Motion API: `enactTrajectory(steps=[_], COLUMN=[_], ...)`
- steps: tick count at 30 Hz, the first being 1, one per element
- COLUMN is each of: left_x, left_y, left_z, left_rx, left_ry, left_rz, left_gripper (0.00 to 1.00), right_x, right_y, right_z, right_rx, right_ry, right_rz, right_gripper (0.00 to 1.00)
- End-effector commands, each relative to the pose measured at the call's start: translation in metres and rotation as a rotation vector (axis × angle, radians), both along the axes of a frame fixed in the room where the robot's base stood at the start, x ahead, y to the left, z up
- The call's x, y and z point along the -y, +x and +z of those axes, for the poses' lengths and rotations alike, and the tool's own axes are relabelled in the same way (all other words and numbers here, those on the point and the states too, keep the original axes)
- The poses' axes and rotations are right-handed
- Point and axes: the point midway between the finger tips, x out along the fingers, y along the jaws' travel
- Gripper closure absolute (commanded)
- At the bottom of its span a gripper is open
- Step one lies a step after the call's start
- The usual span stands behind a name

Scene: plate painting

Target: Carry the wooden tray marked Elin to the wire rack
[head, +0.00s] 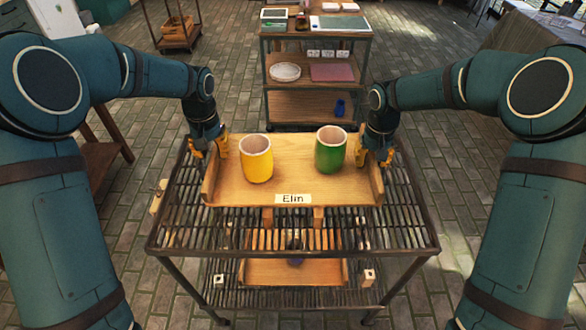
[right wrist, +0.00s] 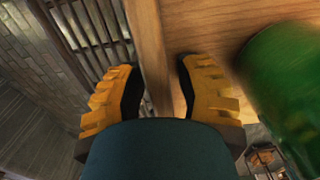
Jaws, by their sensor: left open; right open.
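The wooden tray marked Elin (head: 295,170) lies level on top of the wire rack (head: 400,242), and looks at rest there. Its name label (head: 293,199) faces me. A yellow cup (head: 256,162) stands upright on its left half and a green cup (head: 330,152) on its right half. My left gripper (head: 209,151) is open at the tray's left end wall. My right gripper (head: 375,157) is open at the right end wall. In the right wrist view its two fingers (right wrist: 155,95) stand on either side of that wall (right wrist: 150,50), with a gap visible.
A lower rack shelf holds another wooden tray (head: 292,272) and small blocks (head: 369,277). Behind stands a shelf cart (head: 317,105) with a white plate (head: 285,72) and a pink board (head: 332,72). A wooden table (head: 98,165) stands left. Bare slats border the tray.

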Motion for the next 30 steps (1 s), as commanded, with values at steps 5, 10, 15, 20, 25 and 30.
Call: enactTrajectory(steps=[5,10,15,20,25,30], left_x=[0.000,0.000,0.000,0.000,0.000,0.000], left_y=[0.001,0.001,0.000,0.000,0.000,0.000], left_z=[0.040,0.070,0.088,0.093,0.093,0.092], left_rx=[0.006,0.005,0.003,0.002,0.001,0.001], left_ry=[0.000,0.000,0.000,0.000,0.000,0.000], left_rz=[-0.001,-0.001,-0.001,-0.001,-0.001,-0.001], left_gripper=[0.66,0.66,0.66,0.66,0.66,0.66], right_x=[0.000,0.000,0.000,0.000,0.000,0.000], right_y=[0.000,0.000,0.000,0.000,0.000,0.001], right_z=[0.000,0.000,0.000,0.005,0.030,0.066], right_rx=[0.000,0.000,0.000,0.002,0.004,0.006], right_ry=[0.000,0.000,0.000,0.000,0.000,0.000], right_rz=[0.000,0.000,0.000,0.000,0.000,0.000], right_gripper=[0.66,0.66,0.66,0.66,0.66,0.66])
